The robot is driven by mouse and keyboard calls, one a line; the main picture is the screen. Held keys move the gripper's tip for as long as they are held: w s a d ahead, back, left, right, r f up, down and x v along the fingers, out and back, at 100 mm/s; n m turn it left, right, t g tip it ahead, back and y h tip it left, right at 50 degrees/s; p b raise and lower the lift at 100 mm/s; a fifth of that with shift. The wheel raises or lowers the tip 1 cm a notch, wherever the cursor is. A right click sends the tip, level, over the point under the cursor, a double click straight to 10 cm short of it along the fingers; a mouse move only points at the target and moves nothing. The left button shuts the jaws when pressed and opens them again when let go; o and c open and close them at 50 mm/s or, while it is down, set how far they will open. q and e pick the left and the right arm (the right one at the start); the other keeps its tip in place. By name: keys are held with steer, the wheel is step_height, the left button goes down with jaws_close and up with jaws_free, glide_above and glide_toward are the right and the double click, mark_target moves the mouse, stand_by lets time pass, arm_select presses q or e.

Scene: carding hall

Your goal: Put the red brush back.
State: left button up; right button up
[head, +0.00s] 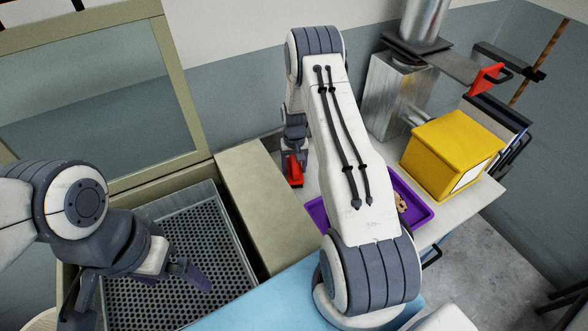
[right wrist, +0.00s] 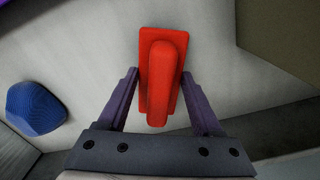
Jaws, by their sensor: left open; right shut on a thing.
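The red brush (head: 296,172), a flat red block with a raised red handle, is at the back of the pale worktop. My right gripper (head: 292,157) is shut on it. In the right wrist view the brush (right wrist: 160,75) lies between the two purple fingers of the gripper (right wrist: 158,90), its handle facing the camera. I cannot tell whether the brush touches the surface beneath. My left gripper (head: 185,277) is open and apart from the brush, over a perforated metal tray (head: 170,212). My right arm hides part of the worktop.
A purple tray (head: 418,217) with a brown item stands right of my right arm. A yellow box (head: 452,152) and metal ducting (head: 398,95) are behind. Another red item (head: 487,78) is up at the right. A beige block (head: 262,200) borders the worktop. A blue object (right wrist: 35,108) is near the brush.

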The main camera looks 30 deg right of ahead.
mark_target(294, 163)
steer(key=shift+f, duration=0.1)
steer(key=o, duration=1.3)
step_height(294, 163, up, 12)
steer(key=p, duration=0.7)
